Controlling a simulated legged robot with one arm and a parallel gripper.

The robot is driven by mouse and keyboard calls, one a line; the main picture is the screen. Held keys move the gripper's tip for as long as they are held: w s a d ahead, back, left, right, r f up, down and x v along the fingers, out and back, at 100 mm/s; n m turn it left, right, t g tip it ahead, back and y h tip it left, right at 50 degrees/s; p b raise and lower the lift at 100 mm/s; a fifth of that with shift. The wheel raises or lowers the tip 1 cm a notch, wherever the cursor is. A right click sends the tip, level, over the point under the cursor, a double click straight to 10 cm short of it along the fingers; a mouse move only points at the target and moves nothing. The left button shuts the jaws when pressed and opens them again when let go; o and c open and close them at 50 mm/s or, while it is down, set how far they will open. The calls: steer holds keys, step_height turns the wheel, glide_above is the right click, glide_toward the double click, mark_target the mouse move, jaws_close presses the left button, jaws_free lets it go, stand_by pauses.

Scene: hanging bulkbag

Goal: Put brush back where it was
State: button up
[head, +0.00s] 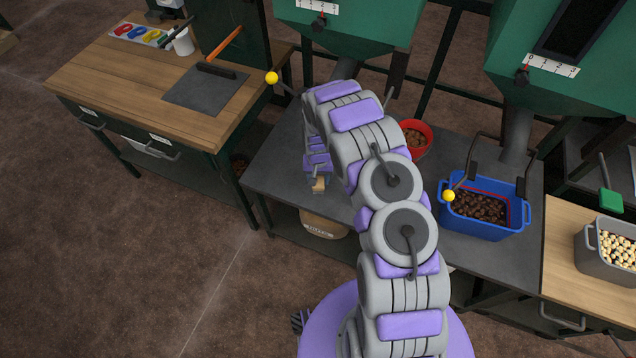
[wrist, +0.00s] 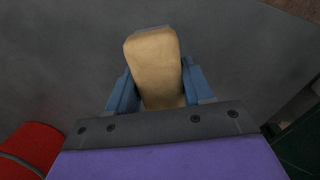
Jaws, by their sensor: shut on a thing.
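My gripper (head: 318,172) is over the left part of the dark grey table (head: 275,165). Its blue fingers (wrist: 160,92) are shut on a tan, wood-like piece (wrist: 153,60), which looks like the brush. In the head view the same tan end (head: 319,185) sticks out below my gripper. No bristles show, and most of the piece is hidden by my gripper. I cannot tell whether it touches the table.
A red bowl (head: 427,128) and a blue crate (head: 522,218) with brown contents stand on the grey table. Green hoppers (head: 350,25) hang above, with yellow-knobbed levers (head: 272,78). A wooden workbench (head: 120,75) stands at left. A grey bin (head: 590,245) stands at right.

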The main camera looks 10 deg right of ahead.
steer(key=shift+w+a+f, duration=0.2)
steer(key=shift+w+a, duration=0.05)
steer(key=shift+a, duration=0.5)
step_height(320, 180, down, 3)
steer(key=shift+f+b, duration=0.1)
steer(key=shift+b, duration=0.6)
steer(key=shift+d, duration=0.6)
